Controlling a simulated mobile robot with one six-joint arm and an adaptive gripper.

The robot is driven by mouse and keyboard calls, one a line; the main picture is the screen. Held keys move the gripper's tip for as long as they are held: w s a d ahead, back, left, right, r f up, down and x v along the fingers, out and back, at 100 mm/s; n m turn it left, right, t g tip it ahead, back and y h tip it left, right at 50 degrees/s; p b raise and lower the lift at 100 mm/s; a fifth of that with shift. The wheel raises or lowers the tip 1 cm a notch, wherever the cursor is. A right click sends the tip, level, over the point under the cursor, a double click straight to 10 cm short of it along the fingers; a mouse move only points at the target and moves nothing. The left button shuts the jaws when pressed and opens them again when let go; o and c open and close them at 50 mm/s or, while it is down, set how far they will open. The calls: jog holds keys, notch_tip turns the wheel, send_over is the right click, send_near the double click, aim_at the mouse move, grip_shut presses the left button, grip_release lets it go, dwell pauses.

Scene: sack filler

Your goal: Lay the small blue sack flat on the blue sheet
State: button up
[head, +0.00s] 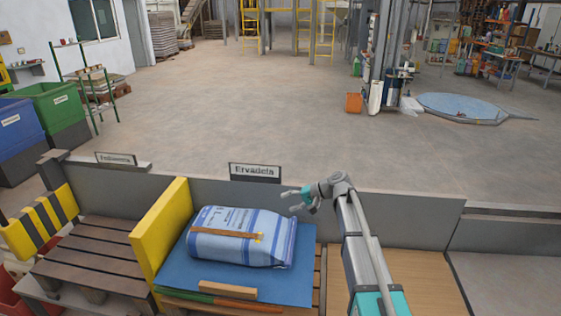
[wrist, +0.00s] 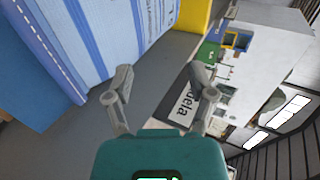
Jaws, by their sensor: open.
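The small blue sack (head: 238,238), pale blue with white and darker blue bands, lies on its broad side on the blue sheet (head: 178,272). An orange-brown strip runs across its upper face. The sack (wrist: 95,30) fills the upper left of the wrist view, with the blue sheet (wrist: 18,95) at that view's left edge. My gripper (head: 294,199) is beside the sack's right end, apart from it. In the wrist view my gripper (wrist: 161,82) has its fingers spread, with nothing between them. The sack's underside is hidden.
A yellow board (head: 160,230) stands along the sheet's left side. A grey wall with an "Ervadela" sign (head: 254,171) runs behind. Wooden strips (head: 228,290) lie at the sheet's front edge. A slatted pallet (head: 90,255) is at left; a bare wooden surface (head: 425,285) is at right.

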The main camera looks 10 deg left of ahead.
jog(key=a+r+h+p, duration=0.3)
jog(key=r+h+p, duration=0.2)
jog(key=r+p, duration=0.8)
jog(key=p, duration=0.6)
jog(key=shift+r, duration=0.3)
dwell(0.3)
jog(key=shift+a, duration=0.1)
dwell(0.9)
jog(key=s+d+f+h+b, duration=0.1)
jog(key=s+d+f+h, duration=0.2)
jog(key=s+d, duration=1)
jog(key=s+d+f+h+b, duration=0.2)
jog(key=s+d+f+h, duration=0.1)
jog(key=s+d, duration=1)
jog(key=shift+d+f+h, duration=0.2)
jog(key=shift+f+h, duration=0.15)
jog(key=shift+h, duration=0.25)
